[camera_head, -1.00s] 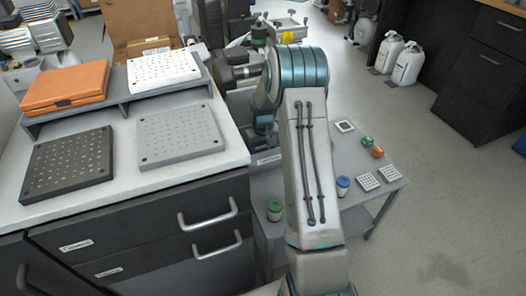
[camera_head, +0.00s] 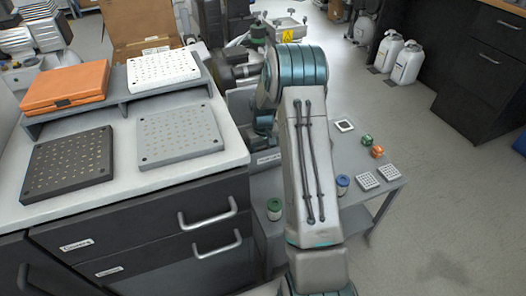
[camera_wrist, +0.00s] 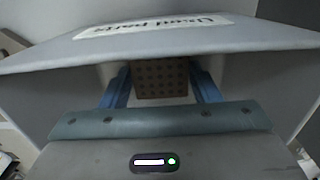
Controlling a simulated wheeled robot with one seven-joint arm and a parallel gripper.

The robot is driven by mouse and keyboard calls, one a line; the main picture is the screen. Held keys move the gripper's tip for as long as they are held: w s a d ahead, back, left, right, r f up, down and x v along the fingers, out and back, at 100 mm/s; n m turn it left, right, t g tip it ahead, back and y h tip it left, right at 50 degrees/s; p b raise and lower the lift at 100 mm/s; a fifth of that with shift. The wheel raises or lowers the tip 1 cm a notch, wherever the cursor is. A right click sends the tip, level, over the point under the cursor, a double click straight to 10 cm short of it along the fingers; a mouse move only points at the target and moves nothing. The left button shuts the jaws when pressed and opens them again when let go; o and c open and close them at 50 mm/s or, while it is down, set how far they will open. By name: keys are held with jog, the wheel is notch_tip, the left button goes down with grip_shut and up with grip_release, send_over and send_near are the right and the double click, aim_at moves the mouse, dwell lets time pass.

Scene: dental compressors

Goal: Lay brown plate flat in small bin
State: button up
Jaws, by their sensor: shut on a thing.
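In the wrist view my gripper (camera_wrist: 162,88) has its two blue fingers on either side of a brown plate (camera_wrist: 161,78) with rows of small holes. It is shut on the plate. A grey bin wall (camera_wrist: 255,42) with a white label crosses the view just beyond the gripper. I cannot tell whether the plate touches the bin floor. In the head view my arm hides the gripper and the plate.
A low grey table (camera_head: 385,199) holds a blue-lidded jar (camera_head: 343,183), a green-lidded jar (camera_head: 274,209), green and orange dice-like cubes and small white plates. The counter at left carries a dark plate (camera_head: 70,165), a grey plate (camera_head: 180,137), a white plate (camera_head: 163,69) and an orange case (camera_head: 66,88).

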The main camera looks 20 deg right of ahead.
jog(key=shift+f, duration=0.15)
dwell(0.6)
jog(key=o, duration=1.6)
jog(key=shift+c, duration=0.2)
jog(key=shift+r+p, duration=2.45)
jog(key=shift+r, duration=1.05)
